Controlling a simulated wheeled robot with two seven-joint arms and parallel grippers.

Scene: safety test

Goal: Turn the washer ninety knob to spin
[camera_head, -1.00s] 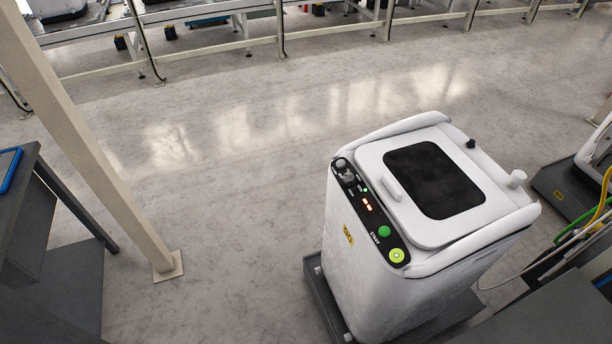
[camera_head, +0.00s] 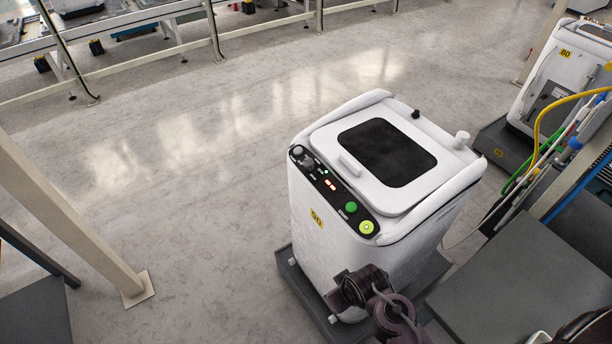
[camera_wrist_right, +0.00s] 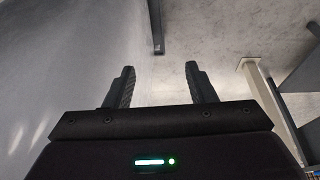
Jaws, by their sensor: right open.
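The white washer (camera_head: 345,230) stands right of centre in the head view, with a yellow label reading 90 (camera_head: 316,218) on its side. Its slanted black control panel (camera_head: 330,186) carries a grey-black knob (camera_head: 298,150) at the upper left end, red lights, a green button (camera_head: 351,207) and a yellow-green round button (camera_head: 367,227). The knob's pointer is too small to read. My right gripper (camera_wrist_right: 160,68) is open and empty in the right wrist view, with its fingers apart. Dark arm links of mine show at the bottom of the head view, by the washer's base. My left gripper is not in view.
A beige post (camera_head: 75,220) stands at the left. A grey table (camera_head: 510,285) is at the lower right, near yellow and green hoses. Another white machine (camera_head: 560,85) stands at the upper right. Open floor lies behind and left of the washer.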

